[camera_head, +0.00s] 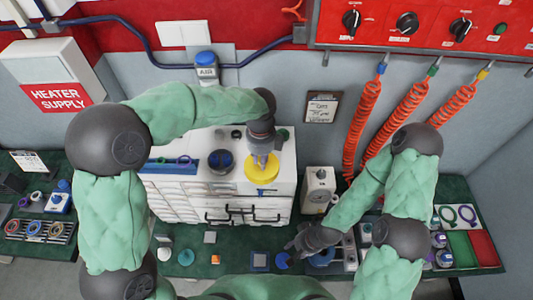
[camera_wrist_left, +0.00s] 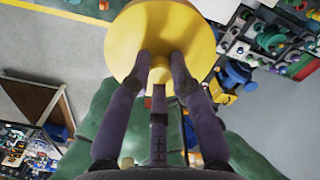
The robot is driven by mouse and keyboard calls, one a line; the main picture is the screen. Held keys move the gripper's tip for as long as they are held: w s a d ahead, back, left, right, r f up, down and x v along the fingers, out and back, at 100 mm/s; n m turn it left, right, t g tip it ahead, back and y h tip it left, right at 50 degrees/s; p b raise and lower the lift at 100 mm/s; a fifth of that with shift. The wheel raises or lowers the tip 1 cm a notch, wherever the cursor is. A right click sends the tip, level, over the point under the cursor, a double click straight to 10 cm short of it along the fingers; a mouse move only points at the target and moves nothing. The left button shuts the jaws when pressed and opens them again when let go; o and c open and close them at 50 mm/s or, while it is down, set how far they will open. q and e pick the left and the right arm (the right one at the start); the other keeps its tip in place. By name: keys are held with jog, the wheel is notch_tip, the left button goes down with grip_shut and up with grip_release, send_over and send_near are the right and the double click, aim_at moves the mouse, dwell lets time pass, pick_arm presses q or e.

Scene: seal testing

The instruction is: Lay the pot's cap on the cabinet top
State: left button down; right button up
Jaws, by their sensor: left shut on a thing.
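The yellow round cap (camera_head: 262,170) shows over the right part of the white cabinet top (camera_head: 285,150). My left gripper (camera_head: 264,156) points down at it and is shut on its small central knob. In the left wrist view the cap (camera_wrist_left: 122,42) fills the upper middle, with the fingers (camera_wrist_left: 160,68) closed around the knob. I cannot tell whether the cap touches the cabinet top. My right gripper (camera_head: 293,246) is low over the green bench, near a blue round piece (camera_head: 283,261); its jaws are too small to judge. I cannot tell which thing is the pot.
A dark, blue-topped round piece (camera_head: 220,162) and a blue rack with rings (camera_head: 172,166) stand on the cabinet left of the cap. A white device (camera_head: 319,186) stands right of the cabinet. Orange coiled hoses (camera_head: 402,110) hang behind my right arm.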

pick_arm(q)
jog(key=w+d+f, duration=0.1)
jog(key=w+f, duration=0.1)
jog(key=w, duration=0.1)
jog(key=w+d+f+p, duration=0.1)
jog(key=w+f, duration=0.2)
jog(key=w+d+f, duration=0.1)
jog(key=w+f, duration=0.2)
jog(key=w, duration=0.1)
jog(key=shift+d+f+p, duration=0.1)
jog(key=shift+f+p, duration=0.1)
jog(key=shift+p, duration=0.2)
notch_tip(320, 180, down, 3)
jog(key=shift+r+p, duration=0.1)
jog(key=shift+p, duration=0.3)
jog(key=shift+s, duration=0.1)
jog(key=shift+f, duration=0.2)
jog(key=c, duration=1.1)
grip_release()
